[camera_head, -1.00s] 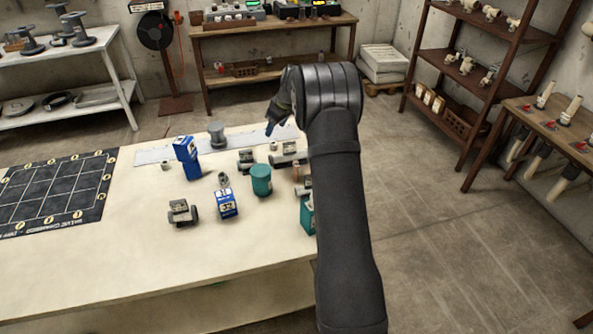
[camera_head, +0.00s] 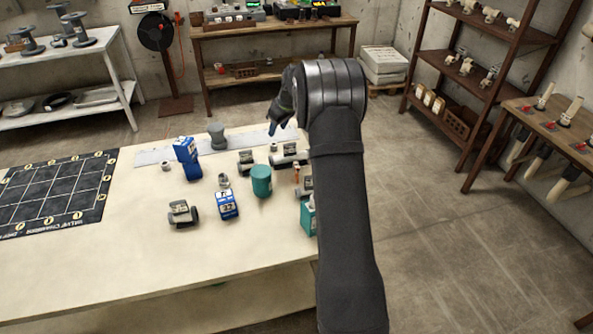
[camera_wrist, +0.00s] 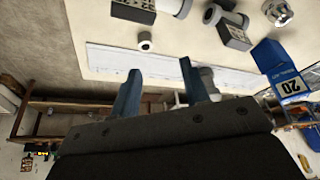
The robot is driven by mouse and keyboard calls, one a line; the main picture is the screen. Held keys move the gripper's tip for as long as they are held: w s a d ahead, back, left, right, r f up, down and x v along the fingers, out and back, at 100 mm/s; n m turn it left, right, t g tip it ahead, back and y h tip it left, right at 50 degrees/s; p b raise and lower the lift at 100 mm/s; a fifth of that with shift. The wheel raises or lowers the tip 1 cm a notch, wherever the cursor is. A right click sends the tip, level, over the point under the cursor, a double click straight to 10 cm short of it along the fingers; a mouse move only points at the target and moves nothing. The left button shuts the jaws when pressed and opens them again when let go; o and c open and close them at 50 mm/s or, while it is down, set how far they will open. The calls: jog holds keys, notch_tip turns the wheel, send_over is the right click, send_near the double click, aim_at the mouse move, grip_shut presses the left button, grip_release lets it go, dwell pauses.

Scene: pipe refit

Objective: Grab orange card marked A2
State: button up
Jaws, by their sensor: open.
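I cannot make out an orange card marked A2 in either view. My gripper (camera_head: 273,129) is over the far edge of the cream table, partly hidden behind my own arm in the head view. In the wrist view its two blue fingers (camera_wrist: 161,90) are apart with nothing between them. Beyond them lie the white strip (camera_wrist: 115,60) and a small pale ring (camera_wrist: 145,41). My arm hides part of the table's right side.
A blue box marked 20 (camera_wrist: 287,82) stands near a grey spool (camera_head: 217,136). Another blue box (camera_head: 228,204), a teal cylinder (camera_head: 261,181) and grey pipe fittings (camera_head: 182,213) stand on the table. A black gridded mat (camera_head: 50,196) lies left. The table's front is clear.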

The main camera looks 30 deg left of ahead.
jog(key=s+d+r+m+t, duration=0.1)
jog(key=s+d+r+m, duration=0.25)
jog(key=d, duration=0.25)
jog(key=m+t+h, duration=0.1)
jog(key=m, duration=0.3)
send_near(297, 165)
jog(key=shift+t, duration=0.3)
jog(key=x, duration=1.1)
jog(key=shift+s, duration=0.3)
grip_shut()
